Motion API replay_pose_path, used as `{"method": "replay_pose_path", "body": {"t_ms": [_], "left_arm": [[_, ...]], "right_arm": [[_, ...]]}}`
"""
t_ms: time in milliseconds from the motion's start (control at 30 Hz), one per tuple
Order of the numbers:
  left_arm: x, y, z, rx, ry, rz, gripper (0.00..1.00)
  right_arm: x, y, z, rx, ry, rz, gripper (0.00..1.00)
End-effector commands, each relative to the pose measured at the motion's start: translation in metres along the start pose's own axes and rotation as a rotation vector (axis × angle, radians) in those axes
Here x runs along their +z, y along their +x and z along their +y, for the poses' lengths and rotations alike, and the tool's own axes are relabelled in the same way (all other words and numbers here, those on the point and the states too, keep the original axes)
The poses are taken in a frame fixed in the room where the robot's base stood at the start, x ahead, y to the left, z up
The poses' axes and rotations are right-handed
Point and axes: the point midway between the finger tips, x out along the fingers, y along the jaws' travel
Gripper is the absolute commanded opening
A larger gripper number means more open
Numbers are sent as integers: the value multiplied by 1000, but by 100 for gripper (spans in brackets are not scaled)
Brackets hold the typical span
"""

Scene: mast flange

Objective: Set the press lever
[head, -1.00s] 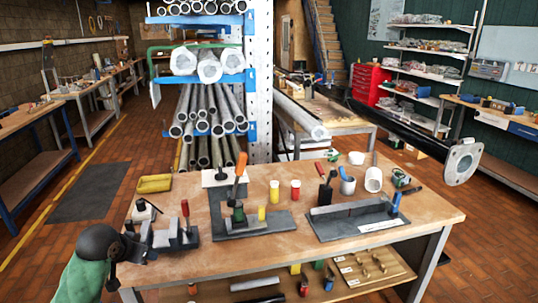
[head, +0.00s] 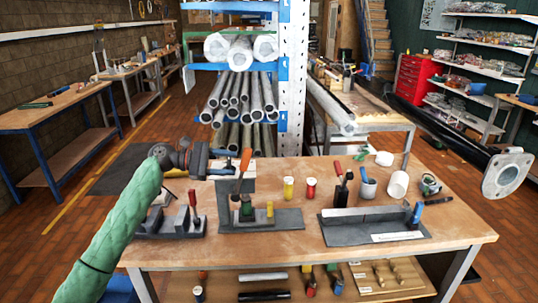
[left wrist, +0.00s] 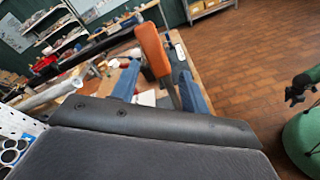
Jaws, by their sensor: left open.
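The press lever (head: 244,163) has an orange handle and stands nearly upright, leaning a little right, at the press on a grey base plate (head: 285,219). A small green part (head: 246,208) and a yellow part (head: 270,210) stand at the plate. My left gripper (head: 231,163) comes in from the left, level with the handle. In the left wrist view its blue fingers (left wrist: 160,88) are open, with the orange handle (left wrist: 153,48) showing between them; I cannot tell whether they touch. My right gripper (left wrist: 301,87) shows dark at the right edge of that view.
A grey fixture with red-handled lever (head: 193,203) stands left of the press. A grey tray (head: 345,238) lies to the right. A blue-and-white post (head: 294,80) rises behind the bench. The front bench strip is clear.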

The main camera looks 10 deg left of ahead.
Motion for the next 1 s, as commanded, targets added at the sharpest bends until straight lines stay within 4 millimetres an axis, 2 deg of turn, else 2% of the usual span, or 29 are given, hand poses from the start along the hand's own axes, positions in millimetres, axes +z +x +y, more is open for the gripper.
{"method": "replay_pose_path", "body": {"t_ms": [200,400,667,1000], "left_arm": [[18,-2,12,43,-379,-110,45],[17,-2,15,50,-583,-118,45],[20,7,17,46,-633,-120,45],[24,48,20,45,-631,-118,45]], "right_arm": [[-15,0,0,-1,2,81,36],[-20,0,0,-1,3,107,36],[-18,6,2,2,2,107,36],[-4,44,13,18,-7,128,36]]}}
